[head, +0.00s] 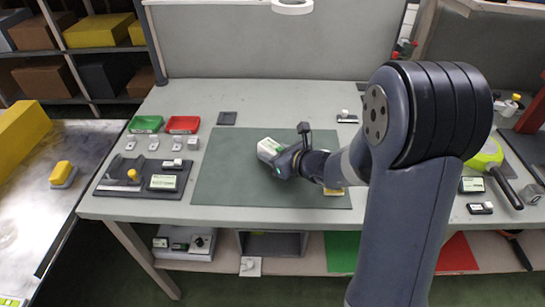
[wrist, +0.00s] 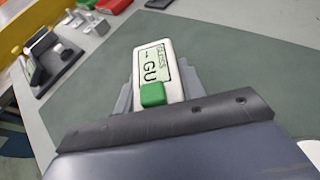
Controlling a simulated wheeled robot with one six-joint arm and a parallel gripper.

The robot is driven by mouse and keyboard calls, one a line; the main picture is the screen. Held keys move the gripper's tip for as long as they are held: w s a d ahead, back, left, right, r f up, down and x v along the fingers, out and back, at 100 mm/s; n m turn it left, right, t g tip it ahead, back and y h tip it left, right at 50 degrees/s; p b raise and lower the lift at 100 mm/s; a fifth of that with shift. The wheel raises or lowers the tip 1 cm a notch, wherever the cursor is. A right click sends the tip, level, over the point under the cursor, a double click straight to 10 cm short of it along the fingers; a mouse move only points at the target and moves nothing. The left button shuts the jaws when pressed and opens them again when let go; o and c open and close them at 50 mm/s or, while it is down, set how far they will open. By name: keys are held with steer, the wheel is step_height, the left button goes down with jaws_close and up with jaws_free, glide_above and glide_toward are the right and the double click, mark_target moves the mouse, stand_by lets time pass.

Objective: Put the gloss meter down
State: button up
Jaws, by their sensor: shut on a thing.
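The gloss meter (head: 268,148) is a white block with a green end, held over the green mat (head: 225,180) on the table. In the wrist view the gloss meter (wrist: 158,62) shows a display reading "GU" and a green button. My gripper (head: 279,157) is shut on it, with a grey finger on either side (wrist: 160,85). I cannot tell whether its underside touches the mat. Its lower end is hidden by my gripper in the wrist view.
A green tray (head: 146,124), a red tray (head: 183,124), several small grey blocks and a dark stand (head: 130,190) with a display lie to the left. A dark square pad (head: 227,118) is behind the mat. A yellow piece (head: 334,191) is near my arm. The mat's left and front are clear.

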steer(key=shift+f, duration=0.4)
steer(key=shift+f, duration=0.1)
steer(key=o, duration=0.7)
steer(key=shift+f, duration=0.15)
steer(key=o, duration=0.5)
steer(key=shift+c, duration=0.2)
